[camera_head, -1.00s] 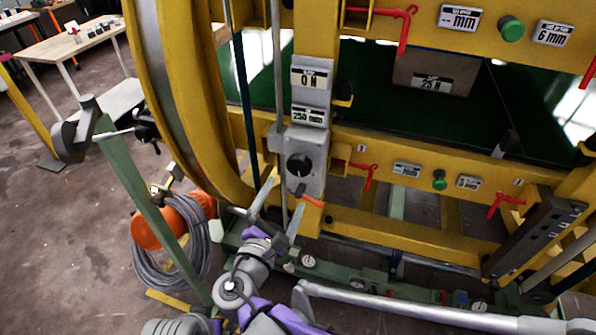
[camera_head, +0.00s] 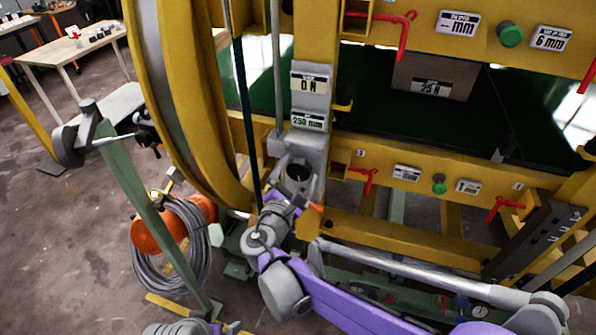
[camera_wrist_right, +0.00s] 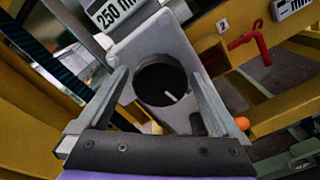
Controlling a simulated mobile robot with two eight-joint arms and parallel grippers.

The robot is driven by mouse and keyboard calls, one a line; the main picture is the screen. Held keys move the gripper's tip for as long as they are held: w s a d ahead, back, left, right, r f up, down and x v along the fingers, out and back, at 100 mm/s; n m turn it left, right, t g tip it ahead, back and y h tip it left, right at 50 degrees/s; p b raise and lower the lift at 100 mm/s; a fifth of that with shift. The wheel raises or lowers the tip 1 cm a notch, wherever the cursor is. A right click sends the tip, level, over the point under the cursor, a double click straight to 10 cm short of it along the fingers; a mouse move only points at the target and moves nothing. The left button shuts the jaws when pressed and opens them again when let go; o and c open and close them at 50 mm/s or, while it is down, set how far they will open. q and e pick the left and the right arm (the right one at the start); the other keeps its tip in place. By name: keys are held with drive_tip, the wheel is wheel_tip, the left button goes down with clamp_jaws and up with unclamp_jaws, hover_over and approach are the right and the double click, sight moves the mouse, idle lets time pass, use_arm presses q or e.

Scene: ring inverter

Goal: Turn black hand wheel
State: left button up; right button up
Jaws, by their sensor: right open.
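The black hand wheel (camera_head: 299,173) is a small round knob on a grey box on the yellow frame's post. In the right wrist view, the wheel (camera_wrist_right: 158,84) faces the camera near the middle, with a light mark on its lower right. My right gripper (camera_head: 297,178) is at the wheel, its fingers open. In the right wrist view, one finger of my right gripper (camera_wrist_right: 160,88) is on each side of the wheel, with visible gaps between. I cannot tell how far the fingertips reach along the wheel's depth.
An orange-tipped lever (camera_wrist_right: 242,123) is close to the right finger. A dark cable (camera_head: 243,110) runs down left of the post. A large yellow ring (camera_head: 180,100) stands to the left. Red handles (camera_head: 369,178) are to the right. A coiled grey hose (camera_head: 180,255) lies lower left.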

drive_tip(key=shift+c, duration=0.2)
drive_tip(key=c, duration=1.2)
drive_tip(key=m+p, duration=0.1)
drive_tip(key=m, duration=0.4)
drive_tip(key=shift+m, duration=0.4)
drive_tip(key=m+p, duration=0.1)
drive_tip(key=m, duration=0.4)
drive_tip(key=shift+m, duration=0.3)
drive_tip(key=o, duration=1.2)
